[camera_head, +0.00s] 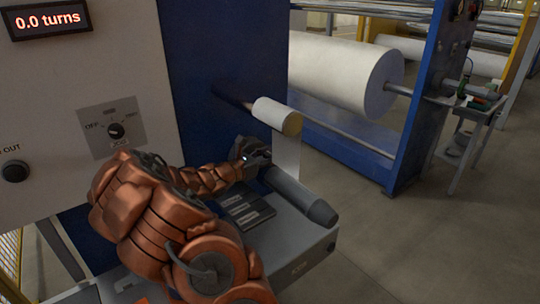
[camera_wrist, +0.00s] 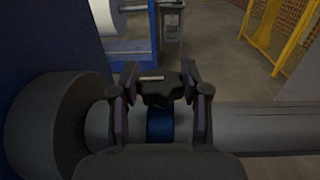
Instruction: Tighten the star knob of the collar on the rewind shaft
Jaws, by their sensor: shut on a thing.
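The black star knob (camera_wrist: 160,90) stands between the two fingers of my gripper (camera_wrist: 160,78) in the wrist view, and the fingers are shut on it. A pale mark shows on its top. Below it, the blue collar (camera_wrist: 160,126) sits around the grey rewind shaft (camera_wrist: 255,125), close to a wide grey flange (camera_wrist: 45,125) on the left. In the head view, my gripper (camera_head: 257,156) is at the inner part of the shaft (camera_head: 295,192), whose free end points toward the lower right. The knob and collar are hidden there by my gripper and arm.
A display (camera_head: 48,22) on the machine reads "0.0 turns". A rotary switch (camera_head: 115,130) is on the panel. A small white roller (camera_head: 275,115) juts out above the shaft. A grey ledge (camera_head: 300,255) lies below. A large white roll (camera_head: 340,72) stands behind; open floor is at right.

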